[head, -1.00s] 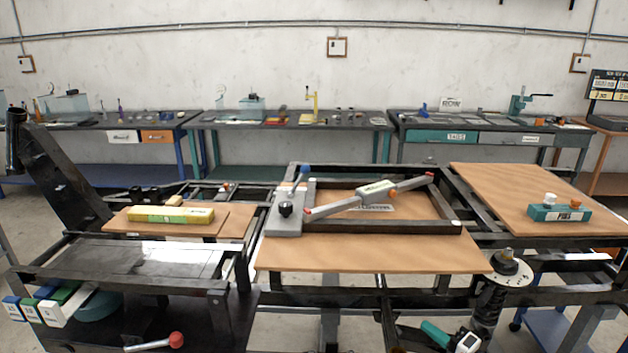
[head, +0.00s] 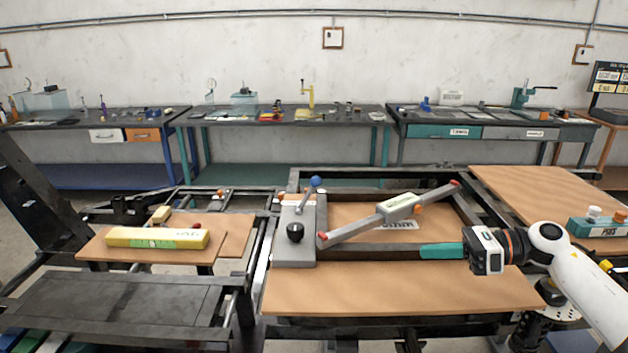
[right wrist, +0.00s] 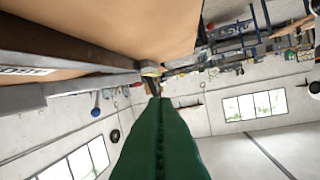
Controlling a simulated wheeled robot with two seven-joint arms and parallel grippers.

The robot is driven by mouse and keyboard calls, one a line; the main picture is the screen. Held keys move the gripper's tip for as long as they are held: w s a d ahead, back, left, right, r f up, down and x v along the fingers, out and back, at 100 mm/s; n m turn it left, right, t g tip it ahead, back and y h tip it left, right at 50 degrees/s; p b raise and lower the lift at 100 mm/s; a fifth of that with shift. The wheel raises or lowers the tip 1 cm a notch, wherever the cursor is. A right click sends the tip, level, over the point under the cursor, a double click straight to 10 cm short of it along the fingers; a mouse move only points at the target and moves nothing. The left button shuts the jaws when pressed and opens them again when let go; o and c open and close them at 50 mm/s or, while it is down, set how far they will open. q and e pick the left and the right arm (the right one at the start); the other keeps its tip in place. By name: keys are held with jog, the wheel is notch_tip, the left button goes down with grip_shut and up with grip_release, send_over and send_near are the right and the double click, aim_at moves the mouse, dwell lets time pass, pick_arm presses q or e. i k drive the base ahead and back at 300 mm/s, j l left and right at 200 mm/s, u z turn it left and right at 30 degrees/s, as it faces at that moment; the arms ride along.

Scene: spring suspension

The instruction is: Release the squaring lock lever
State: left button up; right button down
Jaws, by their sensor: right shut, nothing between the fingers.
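A lever with a blue ball end (head: 315,183) stands up from a grey block (head: 296,252) at the left of the dark frame. A black knob (head: 295,232) sits on the same block. I cannot tell from markings which one is the squaring lock. My right gripper (head: 424,251) has green fingers, shut and empty, pointing left over the frame's front right bar. It is well right of the block and apart from the lever. In the right wrist view the shut fingers (right wrist: 159,102) show, with the blue ball (right wrist: 96,112) farther off. My left gripper is out of view.
A grey bar with red ends and a labelled slider (head: 398,206) lies diagonally across the frame, between my right gripper and the block. A yellow level-like bar (head: 155,238) lies on a left board. A teal box (head: 597,226) is at right.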

aim_at(315, 182)
jog(key=i+j, duration=0.25)
jog(key=i, duration=0.2)
jog(key=i+j, duration=0.3)
jog(key=i, duration=0.1)
